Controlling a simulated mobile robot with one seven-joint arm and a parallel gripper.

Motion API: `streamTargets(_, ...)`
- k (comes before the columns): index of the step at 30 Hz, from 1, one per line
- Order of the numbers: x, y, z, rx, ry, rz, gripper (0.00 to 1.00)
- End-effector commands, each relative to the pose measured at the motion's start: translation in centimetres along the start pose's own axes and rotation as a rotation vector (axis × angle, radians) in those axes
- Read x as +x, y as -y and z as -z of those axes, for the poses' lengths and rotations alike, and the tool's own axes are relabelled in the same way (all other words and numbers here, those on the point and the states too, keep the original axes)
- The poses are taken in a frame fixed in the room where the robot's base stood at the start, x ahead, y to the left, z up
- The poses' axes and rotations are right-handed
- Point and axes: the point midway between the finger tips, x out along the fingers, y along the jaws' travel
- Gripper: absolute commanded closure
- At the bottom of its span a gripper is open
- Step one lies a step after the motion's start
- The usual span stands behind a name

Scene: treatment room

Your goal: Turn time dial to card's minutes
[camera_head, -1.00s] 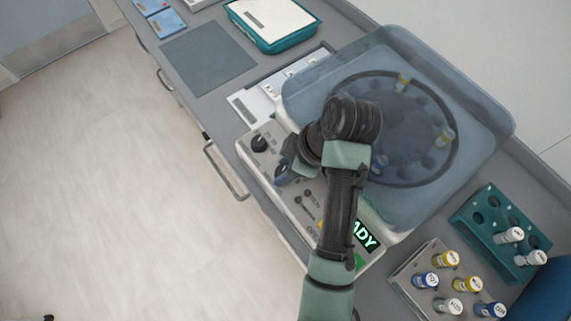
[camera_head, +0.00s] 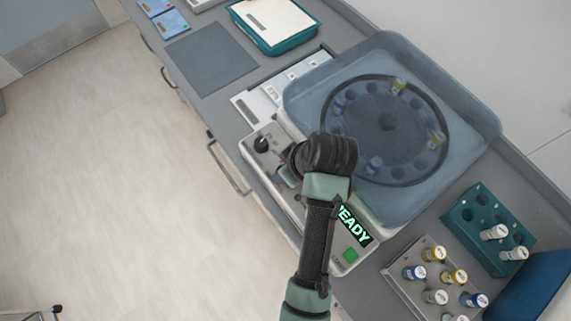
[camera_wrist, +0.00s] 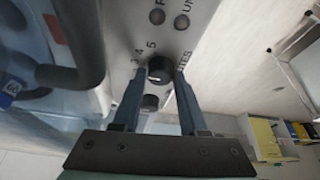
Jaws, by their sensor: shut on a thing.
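The time dial (camera_wrist: 159,68) is a round black knob on the pale control panel. It has a white pointer mark and printed 3, 4 and 5 beside it. My gripper (camera_wrist: 160,76) has its two blue-grey fingers on either side of this dial and is shut on it. In the head view my wrist hides the dial. A second black knob (camera_head: 261,143) sits at the panel's upper left, apart from my gripper. The panel's display (camera_head: 352,226) reads READY in green. White cards (camera_head: 268,95) lie beside the machine; their writing is too small to read.
The machine's clear lid (camera_head: 440,95) covers a round rotor (camera_head: 388,122) with a few tubes. A grey rack (camera_head: 398,271) with several capped tubes and a teal rack (camera_head: 464,215) stand at the lower right. A grey mat (camera_head: 211,57) is bare. Open floor lies left.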

Motion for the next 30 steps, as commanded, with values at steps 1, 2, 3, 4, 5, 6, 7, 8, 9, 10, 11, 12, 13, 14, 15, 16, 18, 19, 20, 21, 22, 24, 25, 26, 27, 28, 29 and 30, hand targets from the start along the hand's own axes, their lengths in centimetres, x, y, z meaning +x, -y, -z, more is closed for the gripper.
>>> streamTargets(1,0.0,0.0,0.0,0.004,0.001,-0.001,1.00)
streamTargets(2,0.0,0.0,0.0,0.005,0.001,-0.002,1.00)
streamTargets(3,0.0,0.0,0.0,0.006,0.001,-0.002,1.00)
streamTargets(4,0.0,0.0,0.0,0.007,0.001,-0.003,1.00)
streamTargets(5,0.0,0.0,0.0,0.007,0.001,-0.003,1.00)
streamTargets(6,0.0,0.0,0.0,0.007,0.001,-0.003,1.00)
streamTargets(7,0.0,0.0,0.0,0.007,0.001,-0.003,1.00)
streamTargets(8,0.0,0.0,0.0,0.006,0.001,-0.003,1.00)
streamTargets(9,0.0,0.0,0.0,0.006,0.001,-0.003,1.00)
streamTargets(10,0.0,0.0,0.0,0.006,0.001,-0.003,1.00)
streamTargets(11,0.0,0.0,0.0,0.006,0.001,-0.003,1.00)
streamTargets(12,0.0,0.0,0.0,0.006,0.001,-0.003,0.56)
streamTargets(13,0.0,0.0,0.0,0.006,0.001,-0.002,0.50)
streamTargets(14,0.0,0.0,0.0,0.006,0.001,-0.002,0.45)
streamTargets(15,0.0,0.0,0.0,0.006,0.000,-0.002,0.38)
streamTargets(16,0.0,0.0,0.0,0.005,0.000,-0.002,0.32)
streamTargets(18,0.0,0.0,0.0,0.005,0.000,-0.002,0.28)
streamTargets(19,0.0,0.0,0.0,0.005,0.000,-0.002,0.28)
streamTargets(20,0.0,0.0,0.0,0.005,0.000,-0.002,0.28)
streamTargets(21,0.0,0.0,0.0,0.005,0.000,-0.002,0.28)
streamTargets(22,0.0,0.0,0.0,0.005,0.000,-0.002,0.28)
streamTargets(24,0.0,0.0,0.0,0.005,0.000,-0.002,0.28)
streamTargets(25,0.0,0.0,0.0,0.005,0.000,-0.002,0.28)
streamTargets(26,-0.1,0.0,0.0,0.005,0.000,-0.003,0.28)
streamTargets(27,-0.2,0.0,0.0,0.005,-0.001,-0.003,0.28)
streamTargets(28,-0.4,-0.1,0.0,0.005,-0.001,-0.004,0.28)
streamTargets(29,-0.7,-0.1,0.1,0.005,-0.002,-0.004,0.28)
streamTargets(30,-1.2,-0.1,0.1,0.004,-0.002,-0.005,0.28)
